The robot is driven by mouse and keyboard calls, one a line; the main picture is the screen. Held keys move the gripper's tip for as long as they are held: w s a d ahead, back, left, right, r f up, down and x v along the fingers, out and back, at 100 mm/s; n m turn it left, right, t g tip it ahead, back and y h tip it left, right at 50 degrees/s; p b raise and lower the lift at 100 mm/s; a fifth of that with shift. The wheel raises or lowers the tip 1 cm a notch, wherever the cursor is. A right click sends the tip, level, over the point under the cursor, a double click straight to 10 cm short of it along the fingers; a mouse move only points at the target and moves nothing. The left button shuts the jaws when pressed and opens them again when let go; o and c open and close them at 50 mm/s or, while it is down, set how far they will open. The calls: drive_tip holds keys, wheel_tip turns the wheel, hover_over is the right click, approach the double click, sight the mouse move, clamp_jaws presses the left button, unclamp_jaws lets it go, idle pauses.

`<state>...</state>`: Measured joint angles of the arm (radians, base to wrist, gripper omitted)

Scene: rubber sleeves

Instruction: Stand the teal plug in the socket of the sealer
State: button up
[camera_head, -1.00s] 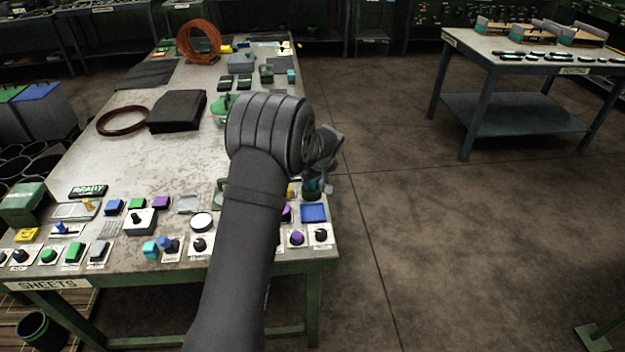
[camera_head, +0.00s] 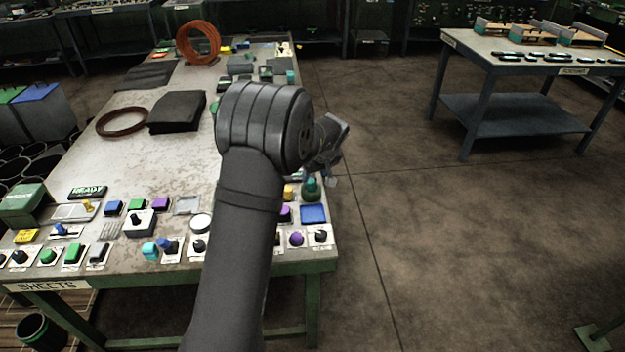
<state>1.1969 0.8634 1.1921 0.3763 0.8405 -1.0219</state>
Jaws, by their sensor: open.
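My gripper (camera_head: 332,178) is past the right edge of the near table, tilted, its fingers mostly seen from behind. It is open, and nothing shows between the fingers. A dark teal-green rounded piece (camera_head: 312,189) stands upright on the table just left of the fingers, apart from them. It could be the teal plug; what it stands in is too small to make out.
The near table (camera_head: 140,140) has several small coloured parts along its front. A blue tray (camera_head: 313,214) lies close below the gripper. A black folded sheet (camera_head: 177,111) and a brown ring (camera_head: 122,120) lie farther back. Open floor is to the right.

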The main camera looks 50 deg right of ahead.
sight(312, 181)
drive_tip(key=v, duration=0.7)
drive_tip(key=shift+r, duration=0.25)
drive_tip(key=shift+s, duration=0.1)
drive_tip(key=x, duration=1.2)
drive_tip(key=shift+a+f, duration=0.1)
drive_tip(key=shift+f, duration=0.1)
wheel_tip(312, 181, up, 3)
drive_tip(key=shift+f, duration=0.25)
drive_tip(key=shift+r, duration=0.8)
